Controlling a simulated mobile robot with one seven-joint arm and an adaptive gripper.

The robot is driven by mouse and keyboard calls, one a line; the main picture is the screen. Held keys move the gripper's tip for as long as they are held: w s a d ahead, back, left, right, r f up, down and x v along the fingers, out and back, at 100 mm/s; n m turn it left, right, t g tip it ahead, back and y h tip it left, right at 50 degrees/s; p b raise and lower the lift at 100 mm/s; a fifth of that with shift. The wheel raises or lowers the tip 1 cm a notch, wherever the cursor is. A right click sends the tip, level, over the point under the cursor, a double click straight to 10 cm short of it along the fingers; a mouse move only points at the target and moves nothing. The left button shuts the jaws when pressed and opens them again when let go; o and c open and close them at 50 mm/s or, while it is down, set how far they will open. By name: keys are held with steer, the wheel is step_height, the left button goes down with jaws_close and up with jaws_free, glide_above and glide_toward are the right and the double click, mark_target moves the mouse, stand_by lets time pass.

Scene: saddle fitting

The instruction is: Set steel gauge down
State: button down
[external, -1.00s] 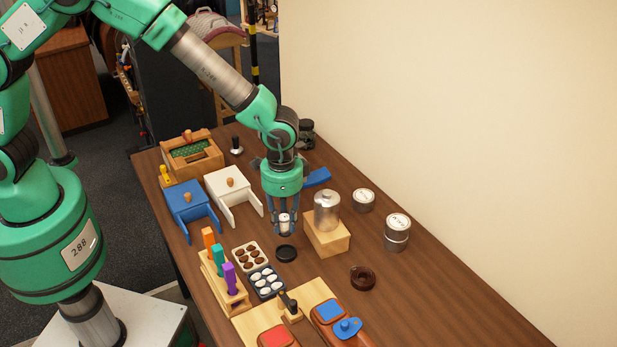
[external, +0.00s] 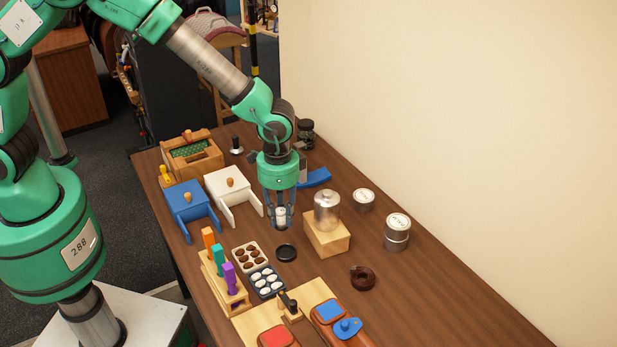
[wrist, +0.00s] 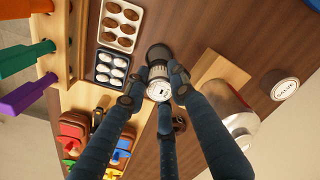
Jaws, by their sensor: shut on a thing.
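The steel gauge (external: 280,215) is a small silver cylinder with a white dial face, which shows in the wrist view (wrist: 159,91). My gripper (external: 280,221) is shut on it, with its dark fingers around its sides. The gauge appears upright and close above the table, just behind the black round pad (external: 286,252); the gap beneath it is hard to judge. In the wrist view, the dark round shape of the pad (wrist: 158,51) shows beyond the gauge, partly covered by it.
A metal canister (external: 327,210) on a wooden block (external: 327,238) stands close right. Trays of brown (external: 249,256) and white pieces (external: 267,281) lie front left. A white open box (external: 229,185) is left, a brown ring (external: 362,278) front right. Bare table lies right of the ring.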

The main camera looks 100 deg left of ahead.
steer(key=s+a, duration=0.3)
steer(key=s, duration=0.3)
steer(key=s+a+p, duration=0.1)
steer(key=s+a, duration=0.2)
steer(key=s, duration=0.4)
steer(key=shift+s, duration=0.25)
steer(key=shift+f, duration=3.2)
steer(key=shift+f, duration=1.85)
steer(key=shift+f+b, duration=0.15)
steer(key=shift+b, duration=0.2)
steer(key=c, duration=1.5)
jaws_free()
steer(key=shift+o, duration=0.2)
